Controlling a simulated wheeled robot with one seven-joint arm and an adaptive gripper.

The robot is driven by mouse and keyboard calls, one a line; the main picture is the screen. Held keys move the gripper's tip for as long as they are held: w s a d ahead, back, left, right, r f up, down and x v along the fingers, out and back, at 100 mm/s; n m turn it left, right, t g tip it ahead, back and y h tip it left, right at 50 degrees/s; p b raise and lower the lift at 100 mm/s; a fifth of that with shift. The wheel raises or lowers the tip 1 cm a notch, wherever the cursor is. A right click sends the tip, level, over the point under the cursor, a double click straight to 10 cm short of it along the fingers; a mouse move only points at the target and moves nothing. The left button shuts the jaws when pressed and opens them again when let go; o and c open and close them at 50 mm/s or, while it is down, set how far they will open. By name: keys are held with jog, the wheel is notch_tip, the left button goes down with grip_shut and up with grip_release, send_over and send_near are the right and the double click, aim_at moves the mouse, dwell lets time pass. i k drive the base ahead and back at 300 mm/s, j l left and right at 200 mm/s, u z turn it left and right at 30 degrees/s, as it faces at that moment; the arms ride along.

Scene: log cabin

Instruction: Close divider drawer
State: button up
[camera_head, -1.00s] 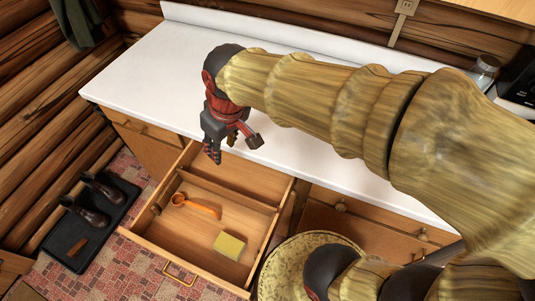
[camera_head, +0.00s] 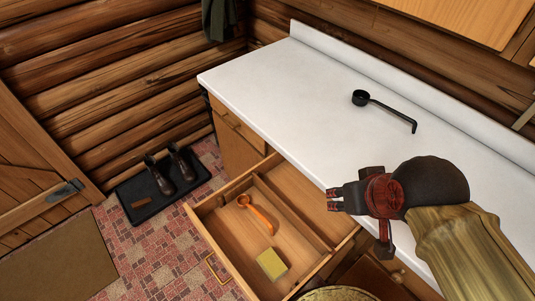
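The divider drawer (camera_head: 304,228) is pulled out from under the white counter, with a divider board across its inside. An orange scoop (camera_head: 257,214) and a yellow sponge (camera_head: 271,264) lie in its front part. The drawer's brass handle (camera_head: 216,270) is on its front face, towards the lower left. My gripper (camera_head: 333,199) is above the right side of the drawer and the counter edge, pointing left. Its fingers are apart with nothing between them, and it is not touching the drawer front.
A black ladle (camera_head: 384,110) lies on the white counter (camera_head: 290,95). Boots (camera_head: 172,170) stand on a black tray (camera_head: 140,200) on the floor at left. Patterned floor (camera_head: 165,245) lies open left of the drawer. A closed drawer (camera_head: 238,125) is beyond it.

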aim_at(235, 235)
jog(key=k+u, duration=0.15)
jog(key=u, duration=0.25)
jog(key=k+j+u, duration=0.1)
jog(key=u, duration=0.3)
jog(key=k+j+u, duration=0.1)
jog(key=u, duration=0.3)
